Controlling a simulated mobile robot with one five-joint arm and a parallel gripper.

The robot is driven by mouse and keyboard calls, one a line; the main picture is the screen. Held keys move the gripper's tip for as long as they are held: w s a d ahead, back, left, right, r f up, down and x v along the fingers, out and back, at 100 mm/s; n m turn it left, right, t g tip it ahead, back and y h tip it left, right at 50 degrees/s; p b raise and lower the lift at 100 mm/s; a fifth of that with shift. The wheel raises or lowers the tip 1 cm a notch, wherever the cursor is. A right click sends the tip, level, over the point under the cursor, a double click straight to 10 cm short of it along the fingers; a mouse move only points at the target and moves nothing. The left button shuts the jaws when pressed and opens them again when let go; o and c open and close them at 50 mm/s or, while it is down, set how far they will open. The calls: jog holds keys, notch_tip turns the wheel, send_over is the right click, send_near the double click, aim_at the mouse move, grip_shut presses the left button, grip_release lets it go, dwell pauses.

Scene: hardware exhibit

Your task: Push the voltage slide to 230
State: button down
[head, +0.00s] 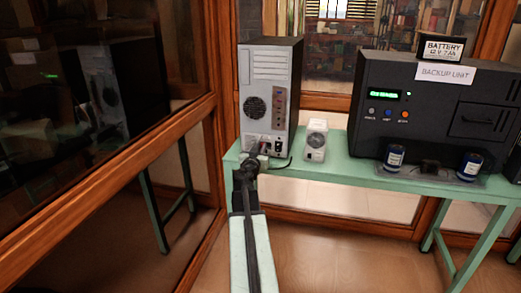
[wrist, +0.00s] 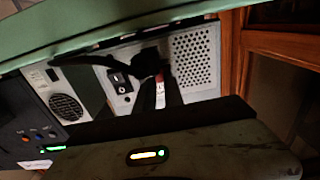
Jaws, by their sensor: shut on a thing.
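The grey computer tower (head: 268,92) stands with its rear panel toward me on the green bench. In the wrist view, which is upside down, its power supply panel (wrist: 197,60) shows a perforated grille and a black rocker switch (wrist: 118,84). A small red voltage slide (wrist: 160,92) shows between the dark fingers of my gripper (wrist: 163,98). My gripper (head: 252,163) is at the tower's lower rear in the head view and looks shut on the slide. The slide's marking cannot be read. The fingers hide part of the panel.
A black power cable (wrist: 95,60) runs close beside the fingers. A small white box with a fan (head: 316,140) and a black backup unit (head: 435,115) stand to the right on the green bench (head: 345,180). A wood-framed glass pane (head: 100,110) is close on the left.

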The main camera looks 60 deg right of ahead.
jog(key=shift+s+d, duration=0.2)
jog(key=shift+s, duration=0.4)
jog(key=shift+s+d, duration=0.2)
jog(key=shift+s, duration=0.4)
jog(key=c, duration=1.4)
grip_release()
jog(key=shift+s, duration=0.15)
jog(key=shift+c, duration=0.2)
jog(key=shift+a, duration=0.2)
jog(key=v, duration=0.7)
jog(key=shift+a, duration=0.2)
